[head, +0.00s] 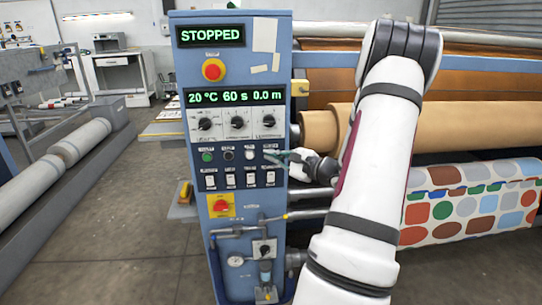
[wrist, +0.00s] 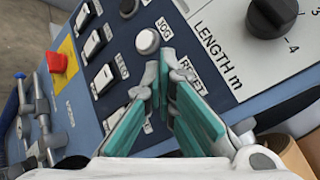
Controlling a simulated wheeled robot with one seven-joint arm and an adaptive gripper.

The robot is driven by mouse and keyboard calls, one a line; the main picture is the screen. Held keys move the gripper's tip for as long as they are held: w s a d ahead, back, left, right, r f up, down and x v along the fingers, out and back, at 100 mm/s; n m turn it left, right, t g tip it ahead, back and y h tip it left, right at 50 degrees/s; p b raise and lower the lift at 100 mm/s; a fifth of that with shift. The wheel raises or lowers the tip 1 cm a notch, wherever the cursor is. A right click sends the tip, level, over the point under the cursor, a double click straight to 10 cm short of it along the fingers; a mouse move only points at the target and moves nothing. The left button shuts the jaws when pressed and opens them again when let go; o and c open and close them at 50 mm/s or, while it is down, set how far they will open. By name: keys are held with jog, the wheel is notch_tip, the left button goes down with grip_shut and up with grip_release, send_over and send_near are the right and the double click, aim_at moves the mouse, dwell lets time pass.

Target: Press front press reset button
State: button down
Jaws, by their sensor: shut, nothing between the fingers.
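The press control panel (head: 233,130) is a blue cabinet in the head view. Its button row has a green button (head: 207,156), a black button (head: 229,155) and a white button (head: 250,155). In the wrist view the white button (wrist: 147,41) sits by the label JOG. The RESET label (wrist: 190,75) is beside my fingers; the reset button itself is hidden behind them. My gripper (head: 272,157) is shut and empty at the right end of the row. In the wrist view its fingertips (wrist: 161,62) meet close to the panel; I cannot tell whether they touch it.
Several white rocker switches (wrist: 103,78) lie beside the button row. Dials (head: 236,123) are above it, and a red emergency stop (head: 213,70) is higher. The upper display (head: 211,36) reads STOPPED.

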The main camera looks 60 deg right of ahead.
dwell(0.4)
jog(key=shift+s+a, duration=0.5)
jog(key=shift+a, duration=0.05)
jog(key=shift+a, duration=0.1)
jog(key=shift+s+a+b, duration=0.35)
jog(key=shift+s+a, duration=1.3)
jog(key=shift+a, duration=0.2)
